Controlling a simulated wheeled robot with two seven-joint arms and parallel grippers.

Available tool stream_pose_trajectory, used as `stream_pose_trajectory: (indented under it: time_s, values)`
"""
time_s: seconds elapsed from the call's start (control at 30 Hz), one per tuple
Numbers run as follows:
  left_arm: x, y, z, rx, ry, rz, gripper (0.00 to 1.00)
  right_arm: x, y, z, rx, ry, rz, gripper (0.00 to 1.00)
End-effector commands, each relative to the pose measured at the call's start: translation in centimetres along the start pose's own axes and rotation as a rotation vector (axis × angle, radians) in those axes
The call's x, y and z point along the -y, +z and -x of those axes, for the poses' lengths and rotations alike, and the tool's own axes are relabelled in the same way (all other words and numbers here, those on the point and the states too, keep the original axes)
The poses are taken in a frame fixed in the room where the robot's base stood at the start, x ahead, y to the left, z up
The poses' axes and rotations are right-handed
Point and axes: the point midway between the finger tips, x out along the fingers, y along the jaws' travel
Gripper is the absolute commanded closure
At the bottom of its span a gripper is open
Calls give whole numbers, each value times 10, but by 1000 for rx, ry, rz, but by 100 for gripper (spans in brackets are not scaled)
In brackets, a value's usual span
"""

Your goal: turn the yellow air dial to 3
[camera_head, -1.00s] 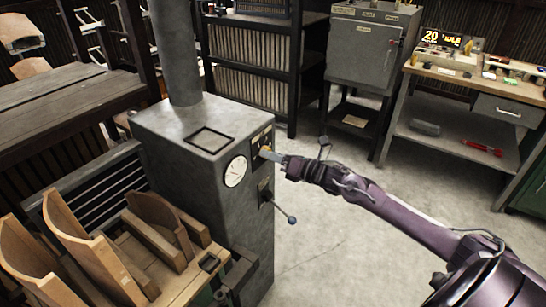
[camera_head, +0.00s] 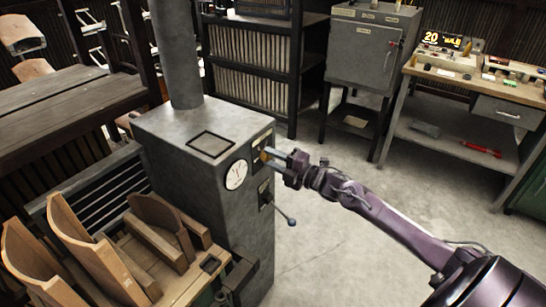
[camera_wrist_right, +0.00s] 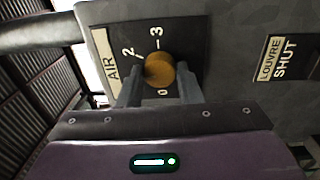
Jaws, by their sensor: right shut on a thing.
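The yellow air dial (camera_wrist_right: 160,70) sits on a dark plate marked AIR (camera_wrist_right: 135,58) on the side of the grey stove-like cabinet. The marks 2, 3 and 0 show around it in the right wrist view; its pointer is hidden, so I cannot tell its setting. My right gripper (camera_wrist_right: 158,88) is shut on the dial, one finger on each side. In the head view the dial (camera_head: 264,156) is small at the tips of my right gripper (camera_head: 271,157). My left gripper is not in view.
A white round gauge (camera_head: 236,174) and a lever with a ball end (camera_head: 291,221) are on the grey cabinet (camera_head: 215,225) near my gripper. A LOUVRE SHUT label (camera_wrist_right: 284,58) is right of the dial. Curved wooden pieces (camera_head: 85,245) stand at front left.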

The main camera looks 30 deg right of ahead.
Motion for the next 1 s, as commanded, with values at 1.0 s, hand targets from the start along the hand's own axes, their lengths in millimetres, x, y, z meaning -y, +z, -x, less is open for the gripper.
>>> stream_pose_trajectory:
  time_s: [1.0]
  values:
    - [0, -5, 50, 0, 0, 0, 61, -3, 0, 0, 53, 11, -966, 91]
